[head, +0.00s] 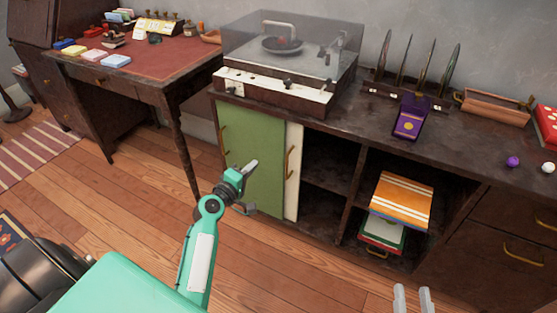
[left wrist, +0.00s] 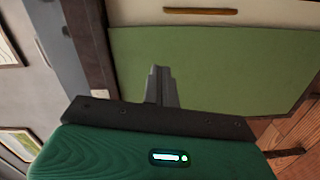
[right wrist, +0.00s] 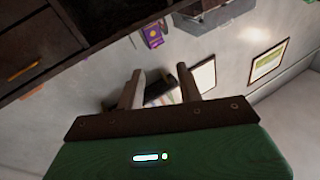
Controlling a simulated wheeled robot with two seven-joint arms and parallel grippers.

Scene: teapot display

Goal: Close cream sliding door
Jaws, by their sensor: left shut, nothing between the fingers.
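The cream sliding door (head: 293,172) shows as a narrow upright strip at the right edge of the green door (head: 258,150), with a brass handle (head: 290,163) on it. The rest of it is hidden behind the green door. In the left wrist view the cream door (left wrist: 260,14) and its handle (left wrist: 200,11) lie along the top, beyond the green door (left wrist: 225,62). My left gripper (head: 251,167) is shut and empty in front of the green door, left of the cream handle. My right gripper (head: 413,297) is open and empty, low in front of the cabinet.
Right of the cream door are open compartments (head: 330,165), one holding an orange striped box (head: 402,200) above other boxes. A record player (head: 285,65) and a purple box (head: 411,117) stand on the cabinet top. A desk (head: 140,75) stands to the left.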

